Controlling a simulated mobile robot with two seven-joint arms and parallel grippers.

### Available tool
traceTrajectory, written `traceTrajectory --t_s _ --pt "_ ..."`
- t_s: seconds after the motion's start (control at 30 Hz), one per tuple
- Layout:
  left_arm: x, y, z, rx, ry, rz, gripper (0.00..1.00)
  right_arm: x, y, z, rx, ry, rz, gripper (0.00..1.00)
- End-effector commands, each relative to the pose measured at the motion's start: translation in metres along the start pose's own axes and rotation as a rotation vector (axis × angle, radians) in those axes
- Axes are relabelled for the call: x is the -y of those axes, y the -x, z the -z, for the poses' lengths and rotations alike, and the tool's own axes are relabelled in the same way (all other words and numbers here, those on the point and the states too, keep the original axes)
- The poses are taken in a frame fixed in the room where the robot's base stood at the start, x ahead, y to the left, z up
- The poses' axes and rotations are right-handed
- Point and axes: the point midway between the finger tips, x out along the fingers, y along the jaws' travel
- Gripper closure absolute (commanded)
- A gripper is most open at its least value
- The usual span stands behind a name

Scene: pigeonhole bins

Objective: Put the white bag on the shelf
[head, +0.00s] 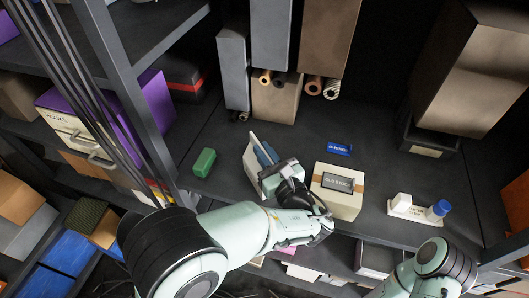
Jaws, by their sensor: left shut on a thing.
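The white bag (251,163), a flat pale shape with a blue part beside it, stands slightly tilted over the middle shelf (222,150). My left gripper (272,172) is shut on its right side. The gripper and wrist hide part of the bag. I cannot tell whether the bag's bottom touches the shelf. My right arm shows at the lower right, but its gripper is not in view.
A green block (204,162) lies left of the bag. A cream box with a dark label (338,190) stands to the right, near a small blue box (340,149). Grey boxes (233,70) and rolled tubes (313,85) are behind. A dark post (132,85) rises at left.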

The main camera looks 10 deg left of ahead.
Motion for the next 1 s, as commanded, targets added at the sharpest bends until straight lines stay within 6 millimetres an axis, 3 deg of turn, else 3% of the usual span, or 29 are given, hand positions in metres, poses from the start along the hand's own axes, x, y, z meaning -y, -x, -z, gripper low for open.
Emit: traceTrajectory --t_s 0.2,0.23,0.3,0.67,1.0 --pt "0.000 0.000 0.004 0.001 -0.001 0.000 1.00 -0.001 -0.002 0.000 0.000 0.000 0.000 0.57" --pt "0.000 0.000 0.003 0.000 -0.001 0.000 0.78 0.000 -0.001 0.000 0.000 0.000 0.000 0.57" --pt "0.000 0.000 0.003 0.000 0.000 0.000 0.62 0.000 -0.001 0.000 0.000 0.000 0.000 0.57" --pt "0.000 0.001 -0.002 0.000 0.002 0.001 0.62 0.000 0.001 0.000 0.000 0.000 0.000 0.57" --pt "0.002 0.067 0.000 0.000 -0.001 0.006 0.62 -0.001 -0.004 0.000 0.001 -0.001 0.000 0.57"
